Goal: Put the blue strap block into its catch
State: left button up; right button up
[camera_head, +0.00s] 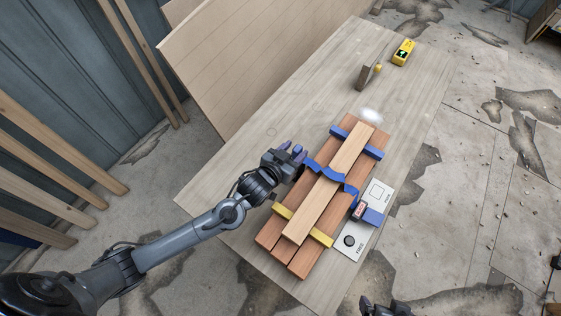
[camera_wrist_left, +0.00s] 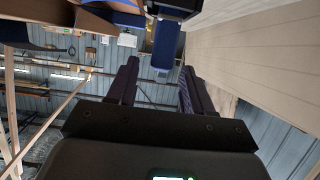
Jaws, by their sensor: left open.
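A blue strap (camera_head: 327,172) runs across the middle of the wooden stack. A blue block-like end shows in the left wrist view (camera_wrist_left: 164,45), ahead of and between the fingers, apart from them. My left gripper (camera_head: 297,151) is open and empty at the left side of the stack, close to the strap's left end. A blue piece (camera_head: 372,216) lies by the white panel (camera_head: 349,246), beside a small red and dark part (camera_head: 360,209). I cannot tell which part is the catch. My right gripper (camera_head: 383,309) shows only partly at the bottom edge; its jaws are unclear.
A yellow device (camera_head: 403,52) and a small wooden block (camera_head: 363,77) stand farther back. The table (camera_head: 300,115) is clear left of the stack.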

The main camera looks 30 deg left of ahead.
pick_arm(q)
jog(key=v, duration=1.1)
jog(key=s+a+f+g+y, duration=0.1)
jog(key=s+a+f+g, duration=0.1)
jog(key=s+g, duration=0.3)
jog(key=s+a+f+g, duration=0.2)
jog(key=s+f+g, duration=0.2)
jog(key=s, duration=0.8)
jog(key=shift+s+f+g+y, duration=0.2)
jog(key=shift+f+g+y, duration=0.2)
jog(key=shift+g, duration=0.1)
jog(key=shift+r+p, duration=0.1)
jog(key=shift+p, duration=0.2)
